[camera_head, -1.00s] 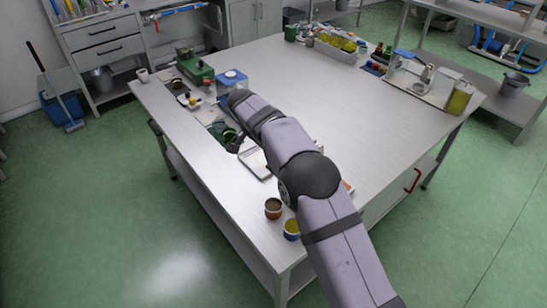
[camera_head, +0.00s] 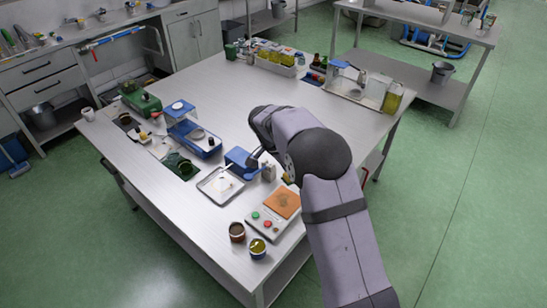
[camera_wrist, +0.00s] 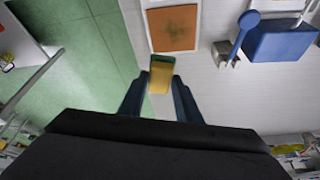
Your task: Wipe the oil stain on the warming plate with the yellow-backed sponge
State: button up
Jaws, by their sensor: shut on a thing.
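The yellow-backed sponge (camera_wrist: 160,77) is between the fingers of my gripper (camera_wrist: 160,85) in the wrist view. The gripper is shut on it, and its lower side looks darker. The warming plate (camera_wrist: 172,29) shows just beyond the sponge as an orange-brown square in a pale frame. A dull, darker oil stain (camera_wrist: 178,24) is faint on it. I cannot tell the sponge's height or whether it touches anything. In the head view the warming plate (camera_head: 283,203) sits on a pale unit with red and green buttons. There my arm hides the sponge and most of the gripper.
A blue box (camera_head: 241,160), a metal block (camera_head: 268,172) and a pale tray (camera_head: 220,185) stand near the plate. Two small pots (camera_head: 237,232) (camera_head: 257,248) stand by the table's front edge. The table middle (camera_head: 205,95) is clear.

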jog(key=w+a+f+n+t+y, duration=0.2)
jog(key=a+f+n, duration=0.3)
jog(key=n, duration=0.7)
jog(key=shift+w+y, duration=0.8)
jog(key=shift+y, duration=0.1)
